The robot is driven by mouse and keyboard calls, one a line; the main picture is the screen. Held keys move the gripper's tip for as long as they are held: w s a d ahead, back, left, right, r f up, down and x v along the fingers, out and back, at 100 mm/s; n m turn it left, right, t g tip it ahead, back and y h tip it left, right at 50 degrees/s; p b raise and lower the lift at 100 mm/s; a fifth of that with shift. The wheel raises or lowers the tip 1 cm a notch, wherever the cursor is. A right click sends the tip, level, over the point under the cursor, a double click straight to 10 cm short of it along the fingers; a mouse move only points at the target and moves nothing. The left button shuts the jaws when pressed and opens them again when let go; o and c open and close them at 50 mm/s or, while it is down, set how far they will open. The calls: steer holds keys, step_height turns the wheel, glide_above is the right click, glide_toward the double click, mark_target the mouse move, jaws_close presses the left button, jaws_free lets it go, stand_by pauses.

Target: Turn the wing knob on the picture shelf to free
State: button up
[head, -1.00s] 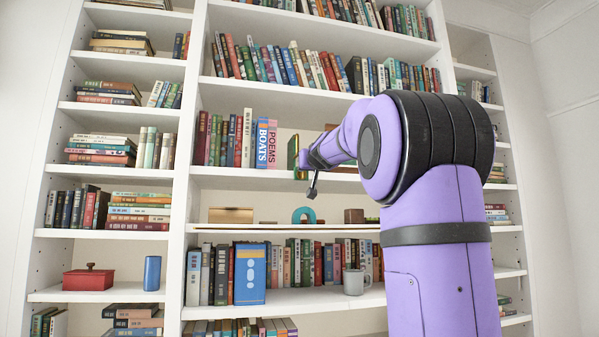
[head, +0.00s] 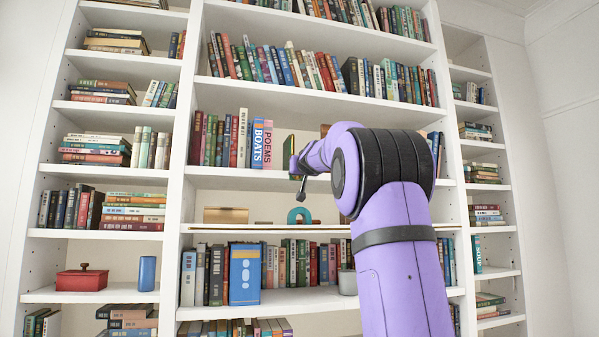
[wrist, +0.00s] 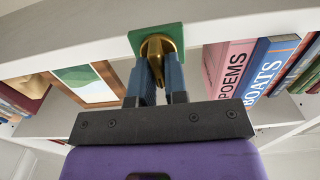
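The wing knob (wrist: 155,43) is brass on a green square plate (wrist: 172,32), mounted on the front edge of a white shelf board (wrist: 60,38) in the wrist view. Its narrow wing stands between the two blue-grey fingers of my gripper (wrist: 157,68). The fingers are close together and appear shut on the wing, covering part of it. In the head view my gripper (head: 301,190) is at the shelf just right of the POEMS book; the knob cannot be made out there. A wood-framed picture (wrist: 88,84) is at left in the wrist view.
The pink POEMS book (head: 268,144) and blue BOATS book (head: 257,143) stand left of my gripper. Below are a teal arch (head: 300,215), a blue box (head: 245,274) and a grey mug (head: 347,283), partly behind my arm.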

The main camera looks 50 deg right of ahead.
jaws_close()
steer(key=shift+m, duration=0.3)
steer(key=m, duration=0.3)
steer(key=shift+d+m, duration=0.1)
steer(key=shift+m, duration=0.2)
steer(key=shift+s+d+f+m, duration=0.1)
steer(key=shift+f+m, duration=0.1)
steer(key=shift+m, duration=2.05)
steer(key=shift+s+d+f+m, duration=0.1)
steer(key=shift+f+m, duration=0.05)
steer(key=shift+m, duration=2.15)
steer(key=shift+d+f+m, duration=0.1)
steer(key=shift+f+m, duration=0.1)
steer(key=shift+m, duration=2.05)
